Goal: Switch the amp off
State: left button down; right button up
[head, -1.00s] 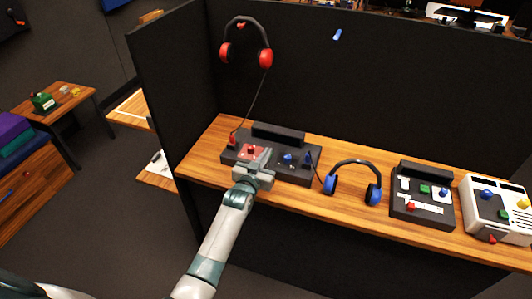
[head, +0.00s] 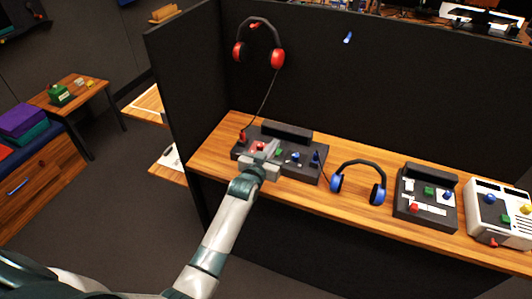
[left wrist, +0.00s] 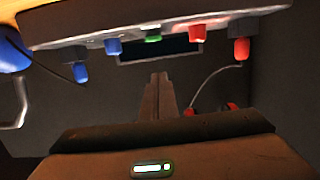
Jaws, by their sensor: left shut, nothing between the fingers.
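The amp is a dark, low box (head: 308,173) on the wooden shelf, with a raised black bar at its back. A red control (head: 258,146) and a blue knob (head: 295,157) show on its top. A red plug sits at its left end and a blue plug at its right. In the left wrist view, the amp (left wrist: 215,20) spans the top, with a green control (left wrist: 153,37) between blue and red ones. My left gripper (head: 272,147) is shut and empty over the amp's middle, hiding part of its top. I cannot tell if it touches. My right gripper is out of view.
Red headphones (head: 278,55) hang on the black partition, with a cord down to the amp. Blue headphones (head: 336,183) stand right of the amp. Farther right are another dark control box (head: 410,223) and a white one (head: 475,216). A dark partition (head: 183,70) closes the left side.

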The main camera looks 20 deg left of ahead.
pick_arm(q)
jog(key=s+r+b, duration=0.1)
jog(key=s+r, duration=0.2)
jog(key=s, duration=0.3)
jog(key=shift+s+a, duration=0.15)
jog(key=shift+s, duration=0.2)
jog(key=shift+f, duration=0.1)
